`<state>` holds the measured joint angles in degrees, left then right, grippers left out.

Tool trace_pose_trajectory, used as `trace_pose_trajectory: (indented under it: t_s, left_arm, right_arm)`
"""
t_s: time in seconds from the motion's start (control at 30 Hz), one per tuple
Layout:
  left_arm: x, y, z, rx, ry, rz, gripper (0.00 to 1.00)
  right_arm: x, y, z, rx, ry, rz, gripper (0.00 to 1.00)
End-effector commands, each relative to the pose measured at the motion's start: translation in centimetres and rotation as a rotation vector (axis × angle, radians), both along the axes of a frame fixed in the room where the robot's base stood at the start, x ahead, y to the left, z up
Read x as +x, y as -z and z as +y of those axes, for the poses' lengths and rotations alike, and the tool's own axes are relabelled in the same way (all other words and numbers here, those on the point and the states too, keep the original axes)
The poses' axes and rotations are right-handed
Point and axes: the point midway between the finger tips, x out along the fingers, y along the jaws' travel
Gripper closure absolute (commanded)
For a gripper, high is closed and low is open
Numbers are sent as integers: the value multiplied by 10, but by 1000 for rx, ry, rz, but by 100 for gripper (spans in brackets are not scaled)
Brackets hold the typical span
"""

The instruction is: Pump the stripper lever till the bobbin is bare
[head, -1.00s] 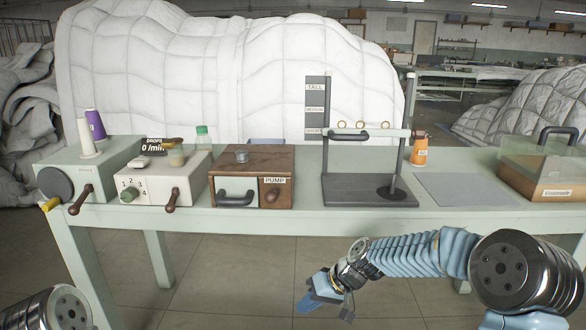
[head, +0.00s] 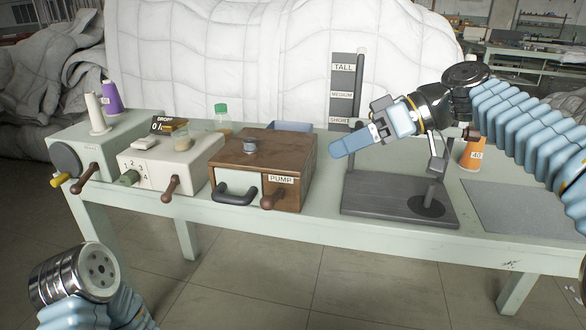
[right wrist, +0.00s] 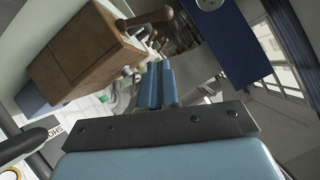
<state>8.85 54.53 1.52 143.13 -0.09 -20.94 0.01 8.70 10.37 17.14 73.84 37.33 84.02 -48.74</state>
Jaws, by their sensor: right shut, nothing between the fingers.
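No part is labelled stripper. A pale green box (head: 105,145) at the left has a grey disc, a brown-knobbed lever (head: 88,173) and a yellow-ended handle (head: 61,181). A white spool (head: 97,112) and a purple spool (head: 111,98) stand on it; I cannot tell which spool is the bobbin. My right gripper (head: 338,150) is shut and empty, held in front of the upright stand and right of the wooden box. Its closed blue fingers (right wrist: 160,84) show in the right wrist view. My left gripper is out of view; only a left arm link shows.
The wooden PUMP box (head: 265,165) has a dark handle and brown knob. A pale box with a numbered dial (head: 170,165) stands left of it. The height stand (head: 385,195), orange cup (head: 474,152) and grey mat (head: 520,205) are at the right. White duvet heaps lie behind.

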Motion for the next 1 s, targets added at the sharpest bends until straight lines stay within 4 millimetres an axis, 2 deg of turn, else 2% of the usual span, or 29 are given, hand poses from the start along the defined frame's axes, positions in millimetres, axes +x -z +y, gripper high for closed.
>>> trace_pose_trajectory:
  t_s: [0.03, 0.13, 0.43, 0.57, 0.67, 1.0]
  left_arm:
    - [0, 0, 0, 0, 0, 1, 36]
    - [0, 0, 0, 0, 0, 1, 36]
    - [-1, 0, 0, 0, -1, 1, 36]
    - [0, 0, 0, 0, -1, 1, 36]
    - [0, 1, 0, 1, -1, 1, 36]
    - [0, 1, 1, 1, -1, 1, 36]
  right_arm:
    - [-6, -9, -1, 3, -17, -22, 100]
    - [-12, -17, -1, 7, -35, -38, 100]
    - [-12, -16, -1, 6, -36, -36, 100]
    - [-11, -12, 6, 7, -38, -35, 100]
    - [-10, -5, 18, 6, -38, -34, 100]
    - [-4, 27, 83, 6, -38, -33, 100]
